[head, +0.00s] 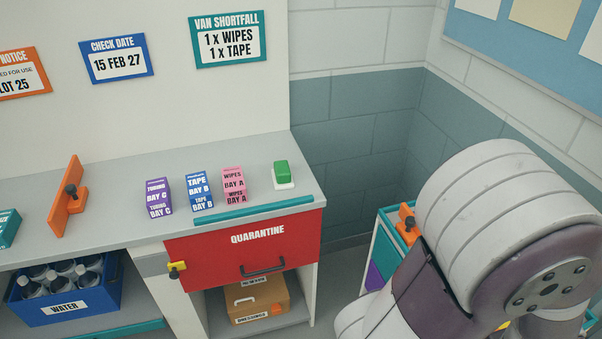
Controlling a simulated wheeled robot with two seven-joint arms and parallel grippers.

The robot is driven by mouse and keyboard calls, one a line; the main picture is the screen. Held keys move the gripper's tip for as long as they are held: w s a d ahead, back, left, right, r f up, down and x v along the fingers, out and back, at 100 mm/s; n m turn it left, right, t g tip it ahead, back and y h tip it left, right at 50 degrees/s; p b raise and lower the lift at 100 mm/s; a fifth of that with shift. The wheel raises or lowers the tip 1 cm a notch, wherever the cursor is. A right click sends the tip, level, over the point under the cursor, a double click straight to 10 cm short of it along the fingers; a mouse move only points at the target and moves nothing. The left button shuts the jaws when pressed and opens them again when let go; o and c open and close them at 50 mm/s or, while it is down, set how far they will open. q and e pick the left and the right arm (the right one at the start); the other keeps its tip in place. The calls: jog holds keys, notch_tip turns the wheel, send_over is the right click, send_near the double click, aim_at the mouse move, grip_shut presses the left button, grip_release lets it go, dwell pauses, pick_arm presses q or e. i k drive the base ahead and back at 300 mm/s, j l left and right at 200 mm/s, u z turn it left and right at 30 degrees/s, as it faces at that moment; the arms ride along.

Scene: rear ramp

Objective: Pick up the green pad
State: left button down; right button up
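The green pad (281,171) is a small rounded green block with a white base beneath it. It sits near the right end of the grey counter (110,190), to the right of the pink wipes box (233,184). Nothing covers it and nothing touches it from the sides. A white and purple arm link of mine fills the lower right of the head view, well to the right of the pad. Neither of my grippers shows in this view.
A purple tubing box (158,197) and a blue tape box (199,190) stand left of the wipes box. An orange upright piece (68,197) stands further left. The red quarantine drawer (246,252) is shut below. A teal-edged cart (388,226) stands right.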

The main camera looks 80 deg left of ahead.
aim_at(282, 177)
jog(key=u, duration=2.85)
jog(key=z, duration=1.05)
jog(key=i+u, duration=0.1)
jog(key=u, duration=0.5)
